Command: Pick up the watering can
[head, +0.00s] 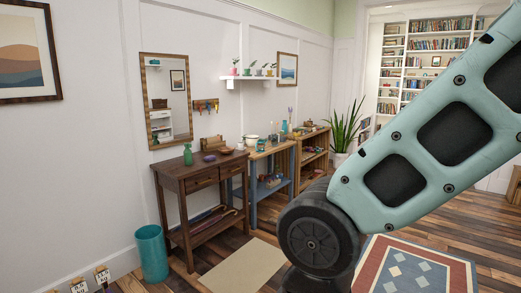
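I cannot make out a watering can for certain. A small teal item (284,127) stands toward the back of the blue side table's top, near a thin purple stem; it is too small to tell whether it is the can. Small blue and reddish things (272,180) lie on that table's lower shelf, also too small to name. My arm crosses the right side of the view and hides part of the floor and room behind it. My gripper is not in view.
A dark wooden console table (185,172) with a green vase (188,154) stands along the left wall. The blue side table (259,152) and a wooden shelf unit (314,150) follow. A teal bin (151,254), beige mat (243,266) and patterned rug (420,272) are on the floor.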

